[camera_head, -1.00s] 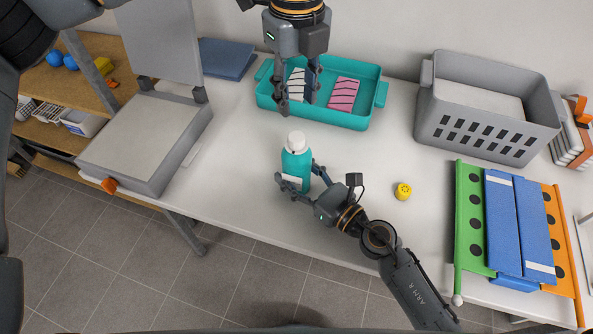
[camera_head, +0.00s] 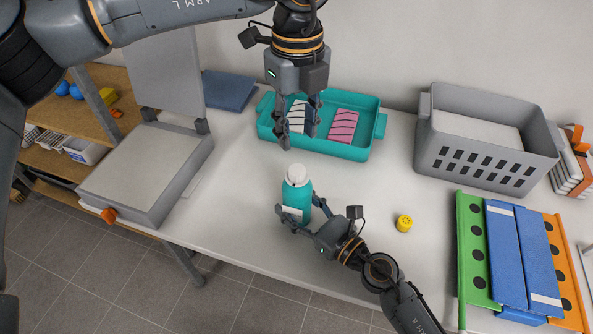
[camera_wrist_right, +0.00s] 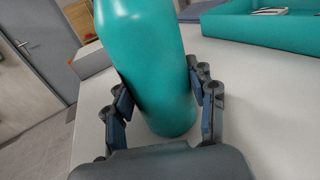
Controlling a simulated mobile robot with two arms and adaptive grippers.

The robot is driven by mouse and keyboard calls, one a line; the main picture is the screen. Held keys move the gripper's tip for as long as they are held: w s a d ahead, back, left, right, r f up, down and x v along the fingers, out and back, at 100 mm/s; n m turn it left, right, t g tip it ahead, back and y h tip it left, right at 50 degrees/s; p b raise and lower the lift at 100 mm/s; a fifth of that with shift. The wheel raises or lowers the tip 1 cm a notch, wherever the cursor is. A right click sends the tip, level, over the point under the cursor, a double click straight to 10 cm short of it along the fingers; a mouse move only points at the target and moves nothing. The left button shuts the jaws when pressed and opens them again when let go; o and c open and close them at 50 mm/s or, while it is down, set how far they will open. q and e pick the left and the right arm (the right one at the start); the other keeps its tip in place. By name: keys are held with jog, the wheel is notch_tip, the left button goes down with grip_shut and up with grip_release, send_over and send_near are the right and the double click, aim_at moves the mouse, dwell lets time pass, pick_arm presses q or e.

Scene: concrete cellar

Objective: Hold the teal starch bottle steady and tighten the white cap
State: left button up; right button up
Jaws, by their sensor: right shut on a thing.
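The teal starch bottle (camera_head: 297,198) stands upright on the white table near its front edge, with the white cap (camera_head: 296,174) on its top. My right gripper (camera_head: 295,212) is shut on the bottle's lower body, one finger on each side; the right wrist view also shows the bottle (camera_wrist_right: 152,60) between the fingers (camera_wrist_right: 163,100). The cap is outside that view. My left gripper (camera_head: 298,140) points down, open, with its fingers apart and nothing seen between them. It is above and behind the cap, apart from it, in front of the teal tray in the picture.
The teal tray (camera_head: 368,152) at the back holds a white striped and a pink striped packet (camera_head: 343,126). A yellow object (camera_head: 404,223) lies right of the bottle. A grey basket (camera_head: 470,155), a folding board with blue cloth (camera_head: 507,255) and a grey box (camera_head: 140,170) flank the clear middle.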

aim_at(297, 169)
pick_arm(q)
jog(key=o, duration=0.3)
jog(key=shift+o, duration=0.2)
jog(key=s+r+n+t, duration=0.1)
jog(key=s+n+t, duration=0.1)
jog(key=n, duration=1.3)
jog(key=s+r+n+t, duration=0.1)
jog(key=s+n, duration=0.1)
jog(key=n, duration=1.3)
jog(key=x, duration=1.1)
jog(key=shift+w+f, duration=0.3)
jog(key=shift+w, duration=0.1)
